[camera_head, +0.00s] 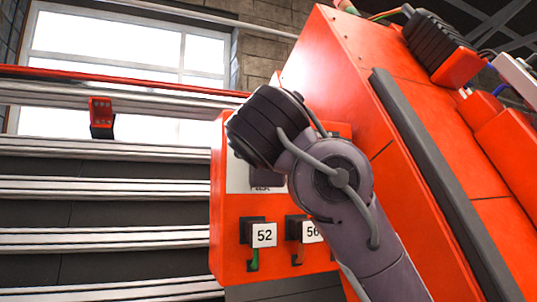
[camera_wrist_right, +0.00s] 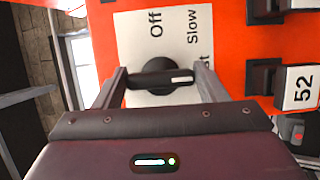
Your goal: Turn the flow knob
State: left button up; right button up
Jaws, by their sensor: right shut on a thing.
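The flow knob (camera_wrist_right: 158,72) is a dark round knob on a white label plate (camera_wrist_right: 135,35). In the right wrist view it sits between the two fingers of my right gripper (camera_wrist_right: 160,80), which is shut on it. A white mark on the knob points to the right of that picture. The plate reads "Off" and "Slow" sideways; a third word ending in "t" is partly hidden by a finger. In the head view my right arm covers the knob and most of the plate (camera_head: 237,176). My left gripper is in neither view.
The plate is on an orange control box (camera_head: 228,262). Below it are black switches with tags "52" (camera_head: 264,235) and "56" (camera_head: 311,231), close to my right arm. A large orange machine housing (camera_head: 345,70) rises at right; metal rails (camera_head: 110,187) run at left.

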jog(key=o, duration=1)
jog(key=shift+w, duration=0.1)
jog(key=s+b, duration=0.4)
jog(key=s, duration=0.3)
jog(key=shift+s, duration=0.4)
jog(key=shift+a, duration=0.1)
